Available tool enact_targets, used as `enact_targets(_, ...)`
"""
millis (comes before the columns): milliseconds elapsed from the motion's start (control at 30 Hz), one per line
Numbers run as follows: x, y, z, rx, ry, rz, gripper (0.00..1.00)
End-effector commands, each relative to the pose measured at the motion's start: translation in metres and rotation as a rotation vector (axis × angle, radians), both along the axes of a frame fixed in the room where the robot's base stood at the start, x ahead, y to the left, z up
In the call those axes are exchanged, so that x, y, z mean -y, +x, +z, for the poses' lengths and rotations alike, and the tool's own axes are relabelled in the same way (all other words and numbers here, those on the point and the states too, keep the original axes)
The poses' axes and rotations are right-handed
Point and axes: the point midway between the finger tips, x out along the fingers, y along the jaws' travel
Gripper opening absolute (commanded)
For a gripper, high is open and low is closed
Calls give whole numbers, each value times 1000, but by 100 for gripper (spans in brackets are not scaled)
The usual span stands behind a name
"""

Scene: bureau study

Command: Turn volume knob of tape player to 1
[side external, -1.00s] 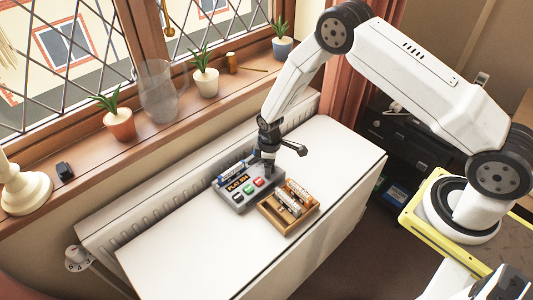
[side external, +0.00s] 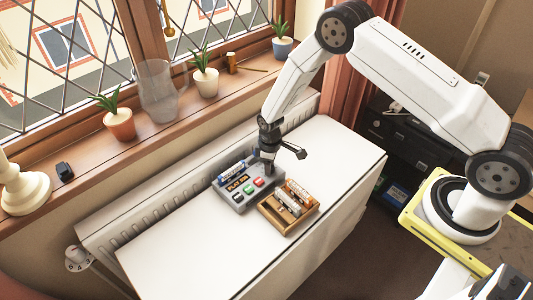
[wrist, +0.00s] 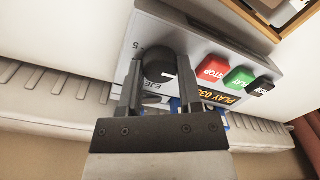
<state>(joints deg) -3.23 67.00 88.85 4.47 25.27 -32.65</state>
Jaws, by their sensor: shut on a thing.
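The grey tape player (side external: 237,201) sits on the white table, with coloured buttons and a lit display; it also shows in the wrist view (wrist: 205,45). Its black round volume knob (wrist: 160,66) is between my gripper's two fingers in the wrist view. My gripper (wrist: 159,80) is shut on the knob, one finger on each side. A short white mark shows on the knob's lower right edge. A "5" is printed to the left of the knob; the other scale numbers are hidden or too small to read. In the side view my gripper (side external: 267,170) covers the knob.
A wooden tray (side external: 272,220) holding several cassettes stands right beside the player. The white table (side external: 190,255) is otherwise clear. A ribbed radiator (side external: 125,220) runs behind it. Plant pots (side external: 119,124) and a glass vase (side external: 158,90) stand on the windowsill.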

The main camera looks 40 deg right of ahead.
Motion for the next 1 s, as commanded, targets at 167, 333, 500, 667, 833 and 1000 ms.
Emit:
enact_targets(167, 0, 0, 0, 1, 1, -124, 0)
enact_targets(333, 0, 0, 0, 1, 1, -261, 0)
enact_targets(500, 1, 0, 0, 0, 0, -391, 0)
enact_targets(667, 1, 0, 0, 0, 0, -487, 0)
enact_targets(833, 1, 0, 0, 1, 0, -548, 0)
enact_targets(1000, 1, 0, 0, 1, 1, -571, 0)
